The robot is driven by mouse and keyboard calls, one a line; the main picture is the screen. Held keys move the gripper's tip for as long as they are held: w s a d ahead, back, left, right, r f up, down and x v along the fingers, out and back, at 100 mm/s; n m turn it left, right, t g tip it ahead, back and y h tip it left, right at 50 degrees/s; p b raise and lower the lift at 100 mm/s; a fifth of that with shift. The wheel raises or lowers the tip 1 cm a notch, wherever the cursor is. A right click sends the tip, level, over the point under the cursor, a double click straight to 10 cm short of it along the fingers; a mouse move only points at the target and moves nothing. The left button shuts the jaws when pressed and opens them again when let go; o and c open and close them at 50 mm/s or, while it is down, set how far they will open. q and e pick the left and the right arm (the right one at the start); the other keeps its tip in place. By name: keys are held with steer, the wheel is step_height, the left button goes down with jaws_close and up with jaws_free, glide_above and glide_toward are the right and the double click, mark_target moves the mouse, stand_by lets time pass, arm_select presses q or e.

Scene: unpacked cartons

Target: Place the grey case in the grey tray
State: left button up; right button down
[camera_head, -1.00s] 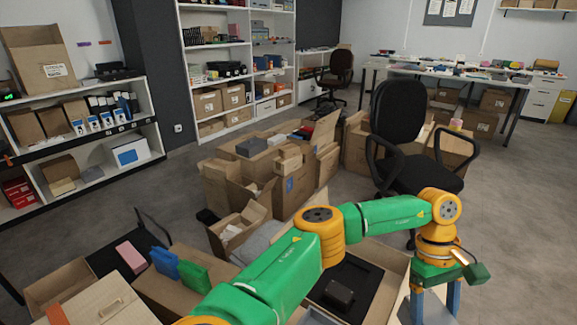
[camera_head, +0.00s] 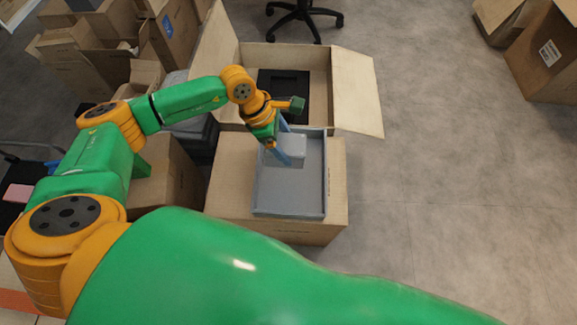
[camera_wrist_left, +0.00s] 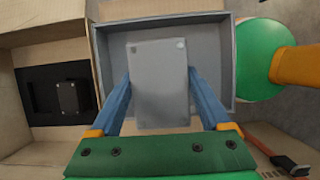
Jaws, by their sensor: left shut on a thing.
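The grey case (camera_head: 284,152) is a small light grey block held between the blue fingers of my left gripper (camera_head: 281,148). In the left wrist view the case (camera_wrist_left: 158,82) fills the space between the fingers (camera_wrist_left: 160,90). My left gripper is shut on it. The grey tray (camera_head: 290,214) is a shallow rectangular tray on a cardboard carton. The case is over the far part of the tray in the head view, and the tray (camera_wrist_left: 226,40) shows behind it in the wrist view. I cannot tell the gap between case and tray floor. My right gripper is not in view.
An open carton (camera_head: 357,95) with raised flaps and a black insert (camera_head: 270,88) stands just behind the tray's carton (camera_head: 335,215). More cartons (camera_head: 75,60) crowd the upper left. An office chair base (camera_head: 305,15) is behind.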

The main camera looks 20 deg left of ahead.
arm_select(q)
steer(key=s+d+f, duration=0.1)
steer(key=s+f, duration=0.1)
steer(key=f, duration=0.1)
steer(key=s+d+f, duration=0.1)
steer(key=f, duration=0.1)
steer(key=shift+s+d+f, duration=0.15)
steer(key=shift+d+f, duration=0.1)
steer(key=shift+d, duration=0.05)
step_height(320, 180, down, 3)
steer(key=shift+f+b, duration=0.1)
steer(key=shift+b, duration=0.5)
steer(key=o, duration=1.3)
steer(key=p+v, duration=0.2)
steer(key=v, duration=1)
steer(key=shift+p, duration=0.4)
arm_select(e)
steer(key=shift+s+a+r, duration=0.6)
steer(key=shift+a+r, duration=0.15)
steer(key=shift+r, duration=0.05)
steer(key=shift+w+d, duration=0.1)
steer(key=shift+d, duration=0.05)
arm_select(q)
steer(key=shift+s, duration=0.1)
